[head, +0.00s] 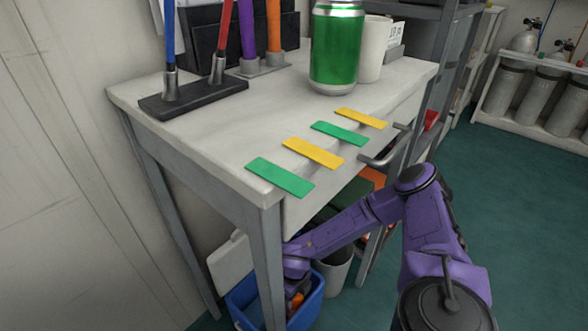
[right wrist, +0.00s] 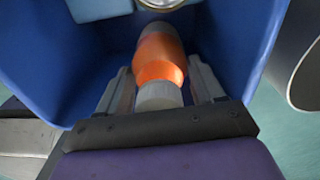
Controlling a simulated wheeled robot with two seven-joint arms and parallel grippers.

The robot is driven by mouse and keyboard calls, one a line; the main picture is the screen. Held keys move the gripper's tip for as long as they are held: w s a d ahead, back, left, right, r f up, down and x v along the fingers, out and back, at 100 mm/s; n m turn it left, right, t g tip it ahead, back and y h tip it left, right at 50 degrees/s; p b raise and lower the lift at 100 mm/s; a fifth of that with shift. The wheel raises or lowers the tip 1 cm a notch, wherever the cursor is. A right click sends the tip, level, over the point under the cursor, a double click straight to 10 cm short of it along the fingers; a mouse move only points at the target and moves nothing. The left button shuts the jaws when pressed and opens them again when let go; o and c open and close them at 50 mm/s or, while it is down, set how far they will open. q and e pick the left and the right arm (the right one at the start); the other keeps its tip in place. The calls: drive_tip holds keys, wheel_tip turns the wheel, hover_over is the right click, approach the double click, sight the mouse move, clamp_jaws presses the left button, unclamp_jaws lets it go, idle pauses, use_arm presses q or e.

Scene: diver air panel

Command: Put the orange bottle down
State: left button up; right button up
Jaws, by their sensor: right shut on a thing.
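My right arm reaches under the white-topped table, and my right gripper (right wrist: 163,82) is inside the blue bin (right wrist: 92,48). It is shut on the orange bottle (right wrist: 160,58), with one finger on each side. The bottle's grey end points toward the wrist and its far end toward the bin's inside. Whether it touches the bin's bottom I cannot tell. In the head view the blue bin (head: 240,302) stands on the floor behind the table leg, and only a bit of orange (head: 297,300) shows there. My left gripper is not in view.
The table (head: 215,140) holds a green can (head: 335,50), a white cup (head: 372,50) and several coloured strips. A table leg (head: 270,265) stands in front of the bin. A grey round container (head: 337,272) is right of it. Green floor lies open at right.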

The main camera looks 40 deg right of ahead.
drive_tip(key=o, duration=1.6)
wheel_tip(320, 180, up, 13)
drive_tip(key=p, duration=0.6)
drive_tip(key=shift+r, duration=0.15)
